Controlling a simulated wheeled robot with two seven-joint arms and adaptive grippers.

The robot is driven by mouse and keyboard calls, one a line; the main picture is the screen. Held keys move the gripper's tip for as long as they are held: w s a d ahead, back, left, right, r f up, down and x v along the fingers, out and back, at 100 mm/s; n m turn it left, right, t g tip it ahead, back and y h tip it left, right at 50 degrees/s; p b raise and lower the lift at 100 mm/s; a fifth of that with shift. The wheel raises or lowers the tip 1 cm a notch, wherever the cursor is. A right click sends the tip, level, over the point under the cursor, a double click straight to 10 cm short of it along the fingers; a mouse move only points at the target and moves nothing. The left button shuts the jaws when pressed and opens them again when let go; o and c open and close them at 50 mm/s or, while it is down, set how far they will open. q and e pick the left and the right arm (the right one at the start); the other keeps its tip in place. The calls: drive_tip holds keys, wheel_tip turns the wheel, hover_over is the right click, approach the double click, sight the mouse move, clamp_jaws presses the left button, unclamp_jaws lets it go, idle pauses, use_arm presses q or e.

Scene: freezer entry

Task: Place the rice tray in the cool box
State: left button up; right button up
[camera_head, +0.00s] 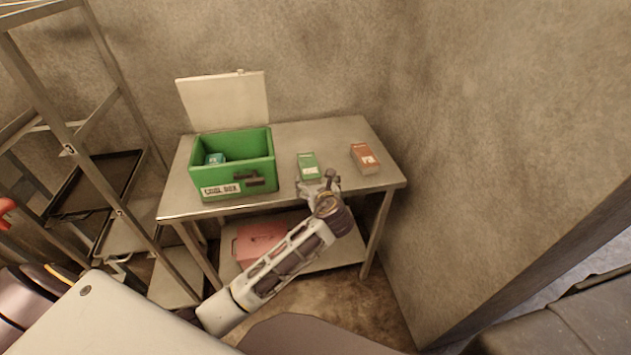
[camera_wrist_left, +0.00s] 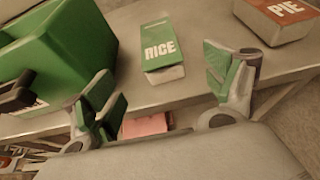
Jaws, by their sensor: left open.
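The rice tray (camera_head: 307,164) is a small green and white pack lying on the metal table, to the right of the cool box. In the left wrist view the rice tray (camera_wrist_left: 158,48) shows its RICE label and lies beyond the fingertips. The green cool box (camera_head: 233,168) stands on the table with its pale lid (camera_head: 224,101) raised at the back. My left gripper (camera_head: 320,184) is at the table's front edge, close to the near end of the rice tray. Its fingers (camera_wrist_left: 165,98) are open and empty, apart from the tray. My right gripper is not seen.
A brown pie pack (camera_head: 364,158) lies on the table (camera_head: 330,131) to the right of the rice tray. A teal item (camera_head: 214,158) sits inside the cool box. A red box (camera_head: 258,241) is on the shelf below. A metal rack (camera_head: 72,150) stands at the left.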

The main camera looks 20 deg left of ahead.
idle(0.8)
use_arm(q)
drive_tip(key=s+d+f+n+h, duration=0.1)
drive_tip(key=d+f+n+h, duration=0.3)
drive_tip(key=f+n, duration=0.25)
drive_tip(key=s+d+f+n+h, duration=0.1)
drive_tip(key=d+f+n+h, duration=0.2)
drive_tip(key=f+n, duration=0.3)
drive_tip(key=s+a+f+n+g, duration=0.1)
drive_tip(key=s+f, duration=0.3)
drive_tip(key=f, duration=0.5)
drive_tip(key=s+a+f+n+g, duration=0.1)
drive_tip(key=s+f+n, duration=0.15)
drive_tip(key=f, duration=0.55)
drive_tip(key=s+a+f+n+g, duration=0.1)
drive_tip(key=s+f+g, duration=0.1)
drive_tip(key=s+f, duration=0.5)
drive_tip(key=s+a+f+n+g, duration=0.3)
drive_tip(key=s+f+n, duration=0.2)
drive_tip(key=s+f, duration=1.2)
drive_tip(key=s+a+f+n+g, duration=0.1)
drive_tip(key=s+f, duration=0.3)
drive_tip(key=s, duration=0.6)
drive_tip(key=s+a+f+n+g, duration=0.2)
drive_tip(key=s+f, duration=0.3)
drive_tip(key=s, duration=0.6)
drive_tip(key=shift+s+a+n+h, duration=0.2)
drive_tip(key=shift+n+h, duration=0.1)
drive_tip(key=shift+n, duration=0.6)
